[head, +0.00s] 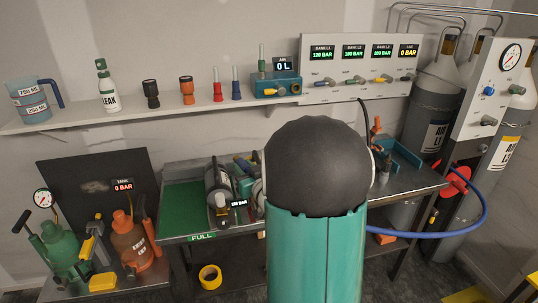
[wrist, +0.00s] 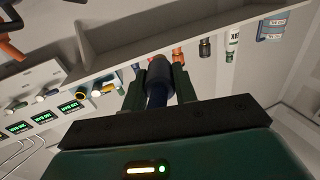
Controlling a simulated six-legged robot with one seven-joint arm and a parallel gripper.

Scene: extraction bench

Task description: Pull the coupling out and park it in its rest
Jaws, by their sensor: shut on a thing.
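In the wrist view, my gripper (wrist: 158,88) is shut on a dark grey cylindrical coupling (wrist: 159,72) with a blue length behind it, between the two green fingers. The wrist view is turned over, and the coupling's front end points towards the shelf side of the scene. I cannot tell whether it touches anything at its far end. In the head view, my own arm covers the gripper and the coupling. A blue hose (head: 485,215) loops from a red fitting (head: 455,180) at the right to behind my arm. I cannot make out the rest for certain.
The bench (head: 415,183) holds a green mat (head: 185,208), metal cylinders and a blue bracket (head: 400,160). The wall shelf (head: 130,120) carries a jug, a bottle and several fittings. Gas cylinders (head: 435,100) stand at the right. Pumps (head: 130,245) stand at the lower left.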

